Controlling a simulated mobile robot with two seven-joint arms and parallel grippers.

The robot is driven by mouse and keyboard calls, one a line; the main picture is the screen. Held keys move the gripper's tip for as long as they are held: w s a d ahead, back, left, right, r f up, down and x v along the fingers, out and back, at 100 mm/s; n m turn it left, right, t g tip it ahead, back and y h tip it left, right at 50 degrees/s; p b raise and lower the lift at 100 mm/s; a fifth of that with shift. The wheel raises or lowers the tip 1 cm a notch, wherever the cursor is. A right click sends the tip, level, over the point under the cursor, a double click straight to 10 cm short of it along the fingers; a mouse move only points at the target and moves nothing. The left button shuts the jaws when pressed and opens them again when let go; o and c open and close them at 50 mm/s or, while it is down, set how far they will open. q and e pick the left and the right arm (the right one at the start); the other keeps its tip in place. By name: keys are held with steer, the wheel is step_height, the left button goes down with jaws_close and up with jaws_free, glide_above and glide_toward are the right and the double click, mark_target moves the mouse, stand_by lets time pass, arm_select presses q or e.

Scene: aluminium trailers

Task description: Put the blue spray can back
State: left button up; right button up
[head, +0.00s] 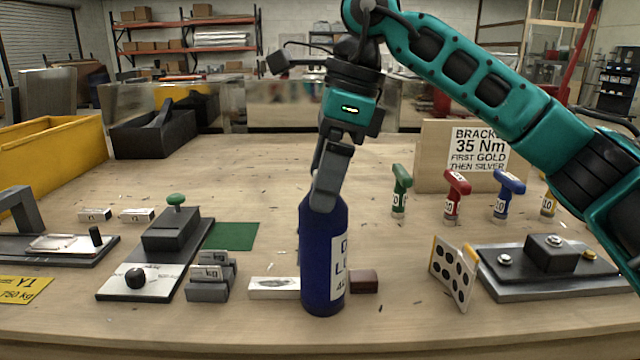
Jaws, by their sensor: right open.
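The blue spray can (316,262) stands upright near the front middle of the wooden table, with a white label on its right side. My right gripper (325,198) points down at the can's top from above. Its jaws are open, and the fingers overlap the can's shoulder in the picture. The can's cap or nozzle is hidden behind the fingers. My left gripper is not in view.
A white box (273,287) and a brown block (364,281) lie beside the can. A slotted grey holder (208,291) and green mat (232,236) are to the left. A panel with holes (453,270) stands to the right. Free table lies behind the mat.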

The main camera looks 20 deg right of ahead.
steer(key=p+v, duration=0.2)
steer(key=v, duration=0.7)
steer(key=shift+d+r, duration=0.15)
steer(key=shift+r, duration=0.2)
steer(key=shift+s, duration=0.1)
